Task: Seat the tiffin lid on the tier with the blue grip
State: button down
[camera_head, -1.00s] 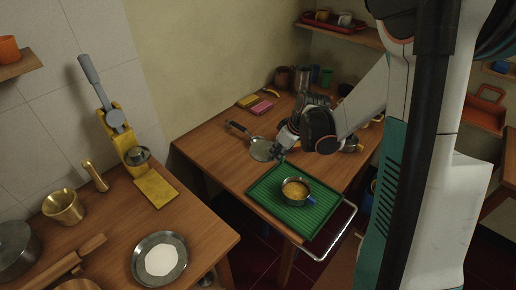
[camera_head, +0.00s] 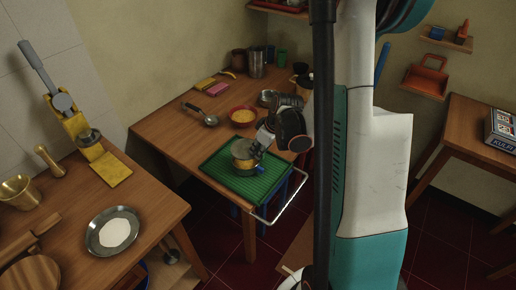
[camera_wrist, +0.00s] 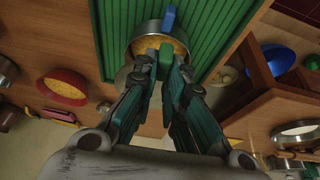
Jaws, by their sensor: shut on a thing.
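The tiffin tier is a round steel bowl of yellow food on the ribbed green tray (camera_head: 222,178). In the wrist view, its food (camera_wrist: 176,47) and blue grip (camera_wrist: 168,17) show beyond my fingertips. My gripper (camera_wrist: 164,66) is shut on the green knob of the steel lid (camera_wrist: 124,76). The lid's rim shows on both sides of the fingers; the fingers hide its middle. In the head view, the lid (camera_head: 242,148) is above the tier, with yellow food visible between them. The tier's blue grip (camera_head: 259,170) faces right. I cannot tell whether the rims touch.
A red bowl of yellow food (camera_head: 242,115) and a steel ladle (camera_head: 208,117) stand behind the tray. Cups and tins line the table's back. A metal rail (camera_head: 284,203) runs along the table's front edge. The tray's left part is clear.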

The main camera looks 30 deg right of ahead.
jog(key=shift+f+b, duration=1.9)
jog(key=shift+f, duration=0.5)
jog(key=c, duration=1.6)
grip_release()
jog(key=shift+r, duration=0.1)
jog(key=v, duration=1.1)
jog(key=shift+r, duration=0.4)
jog(key=shift+a, duration=0.1)
